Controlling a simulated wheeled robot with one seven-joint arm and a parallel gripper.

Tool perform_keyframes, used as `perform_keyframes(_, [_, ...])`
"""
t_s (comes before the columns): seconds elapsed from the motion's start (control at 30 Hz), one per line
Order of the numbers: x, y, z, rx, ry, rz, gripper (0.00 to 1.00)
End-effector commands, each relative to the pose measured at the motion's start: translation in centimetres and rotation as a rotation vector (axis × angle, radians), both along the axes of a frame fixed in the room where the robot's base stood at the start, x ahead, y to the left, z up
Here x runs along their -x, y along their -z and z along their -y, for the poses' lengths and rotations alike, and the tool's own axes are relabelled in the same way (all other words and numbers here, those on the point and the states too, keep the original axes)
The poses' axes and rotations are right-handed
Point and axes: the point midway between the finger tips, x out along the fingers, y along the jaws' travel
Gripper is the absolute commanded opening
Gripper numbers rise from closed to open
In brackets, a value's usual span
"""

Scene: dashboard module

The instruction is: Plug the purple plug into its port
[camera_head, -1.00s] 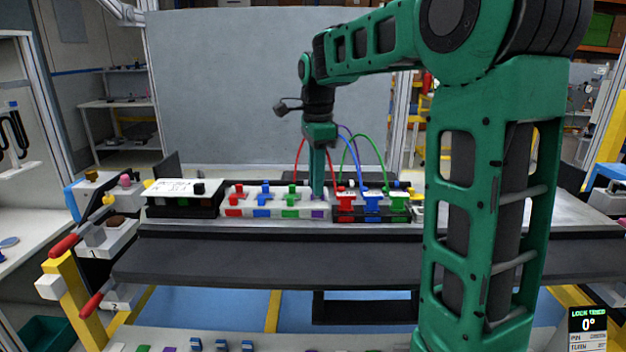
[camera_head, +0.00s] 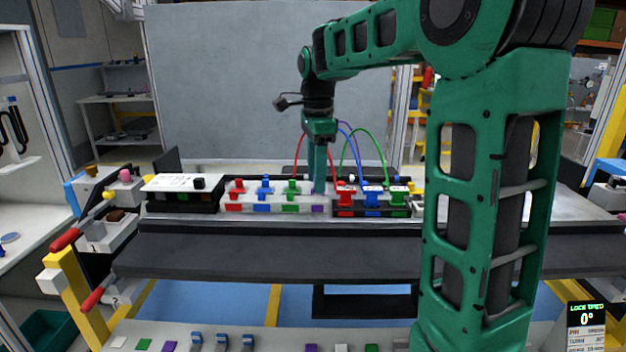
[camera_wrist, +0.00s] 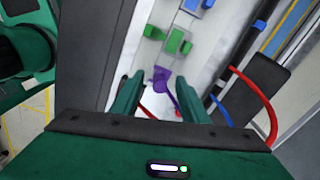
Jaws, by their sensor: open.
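My gripper (camera_wrist: 160,92) points down over the white port block (camera_head: 275,206), with its green fingers apart on either side of a purple plug (camera_wrist: 161,76). A purple cable curves from the plug between the fingers. In the head view the fingers (camera_head: 319,192) stand at the right end of the block, just behind a purple square (camera_head: 318,209) on its front, and hide the plug. I cannot tell how deep the plug sits in its port. The neighbouring green plug (camera_wrist: 178,42) is upright on the block.
Red (camera_head: 238,187), blue (camera_head: 265,185) and green (camera_head: 292,187) plugs stand on the block, left of my gripper. A dark block with red, blue and green plugs (camera_head: 397,196) is close on the right, with cables arching above. A white-topped box (camera_head: 178,184) stands on the left.

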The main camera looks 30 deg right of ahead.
Motion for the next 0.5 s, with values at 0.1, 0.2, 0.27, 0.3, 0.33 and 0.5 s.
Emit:
perform_keyframes(0.1, [-0.1,-2.0,0.1,0.0,0.001,0.005,0.41])
perform_keyframes(0.2, [-0.2,-3.9,0.1,0.0,0.0,0.005,0.41])
perform_keyframes(0.27, [-0.2,-5.1,0.1,0.0,0.0,0.005,0.41])
perform_keyframes(0.3, [-0.2,-5.8,0.1,0.0,0.0,0.004,0.41])
perform_keyframes(0.33, [-0.2,-6.4,0.1,0.0,0.0,0.005,0.41])
perform_keyframes(0.5, [-0.2,-8.6,0.1,0.001,0.0,0.003,0.41])
